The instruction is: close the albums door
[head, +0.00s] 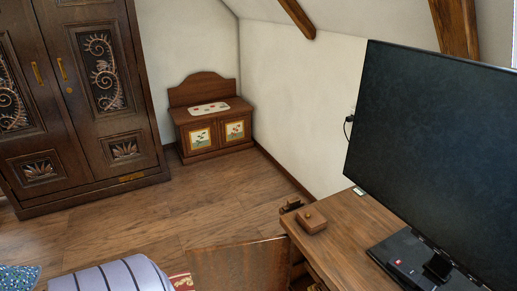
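A dark carved wooden armoire (135,110) stands at the left, cut off by the picture edge. Its left door (28,140) and right door (88,130) look shut, each with a brass handle. A small brass plate (132,177) sits on the base below the right door; its writing is too small to read. A low wooden cabinet (208,120) in the back corner has two painted doors that look shut. I cannot tell which door is the albums door. Neither of my grippers is in view.
A desk (350,225) at the right holds a large black screen (440,150) and a small wooden box (313,221). A wooden panel (238,266) and a striped cushion (115,275) are at the front. Bare floor (190,205) lies before the armoire and cabinet.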

